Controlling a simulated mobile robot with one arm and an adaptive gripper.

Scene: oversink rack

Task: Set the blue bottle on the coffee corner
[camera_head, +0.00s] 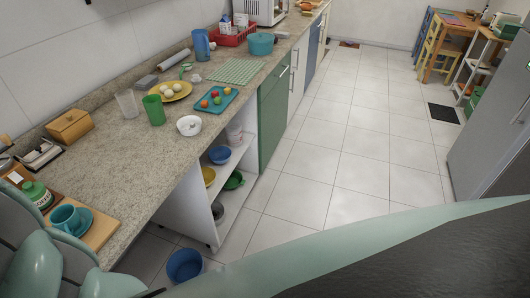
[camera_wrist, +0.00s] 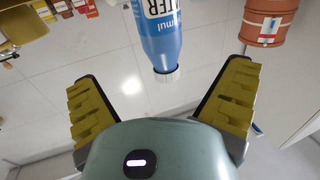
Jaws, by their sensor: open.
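The blue bottle (camera_wrist: 165,40) has a white label with dark letters and a white cap pointing down in the wrist view; its far end is cut off by the top edge. I cannot pick it out in the head view. My gripper (camera_wrist: 162,82) is open, with a yellow ribbed finger on each side. The cap appears between the fingertips, with a clear gap to each finger. A wooden board (camera_head: 101,232) with a teal cup (camera_head: 66,217) and saucer lies at the counter's near left end, which looks like the coffee corner. My gripper is not clearly visible in the head view.
A green-lidded jar (camera_head: 37,194) stands beside the cup. The stone counter (camera_head: 140,160) has bare room between the board and the green cup (camera_head: 154,109). A blue pitcher (camera_head: 201,45) stands farther back. A blue bowl (camera_head: 185,265) sits on the floor. A red-brown canister (camera_wrist: 268,22) is at the wrist view's upper right.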

